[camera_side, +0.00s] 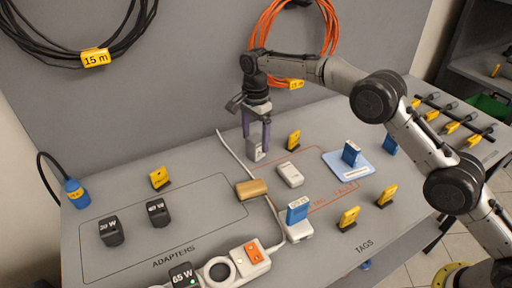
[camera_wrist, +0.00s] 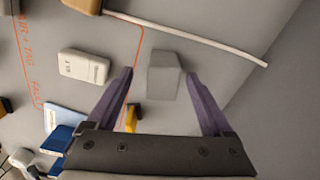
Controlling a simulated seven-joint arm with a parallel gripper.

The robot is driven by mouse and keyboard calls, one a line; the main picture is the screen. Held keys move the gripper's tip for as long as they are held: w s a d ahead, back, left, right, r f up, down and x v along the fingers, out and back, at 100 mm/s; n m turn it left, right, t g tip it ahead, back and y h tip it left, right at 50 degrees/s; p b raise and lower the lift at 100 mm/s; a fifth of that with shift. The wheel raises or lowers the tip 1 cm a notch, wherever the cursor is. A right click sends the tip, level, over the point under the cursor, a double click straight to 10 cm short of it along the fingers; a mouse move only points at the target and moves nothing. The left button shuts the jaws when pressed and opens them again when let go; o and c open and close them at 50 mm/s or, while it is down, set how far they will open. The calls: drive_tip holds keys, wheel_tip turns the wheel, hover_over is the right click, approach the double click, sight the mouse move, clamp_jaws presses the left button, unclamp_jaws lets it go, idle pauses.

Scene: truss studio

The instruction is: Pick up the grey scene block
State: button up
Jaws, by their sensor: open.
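The grey scene block (camera_side: 256,152) stands on the grey tabletop near the back wall, outside the orange outline. In the wrist view it is a plain light-grey block (camera_wrist: 162,78). My gripper (camera_side: 256,145) points down over it, with its two purple fingers apart. In the wrist view the block shows between the open fingers of my gripper (camera_wrist: 159,75), with grey space visible on each side. I cannot tell whether either finger touches it.
A white device (camera_side: 290,175) and a tan block (camera_side: 251,188) lie nearby, and a yellow tag (camera_side: 293,139) stands close to the right. A white cable (camera_side: 232,152) runs past on the left. A blue card (camera_side: 349,166) and a power strip (camera_side: 235,268) are farther off.

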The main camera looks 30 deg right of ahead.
sight(256, 147)
drive_tip(key=shift+w+d+f, duration=0.1)
drive_tip(key=shift+w+f, duration=0.05)
drive_tip(key=shift+f, duration=1.05)
drive_tip(key=shift+w+d+f, duration=0.1)
drive_tip(key=shift+f, duration=1.05)
clamp_jaws()
drive_tip(key=shift+r, duration=0.1)
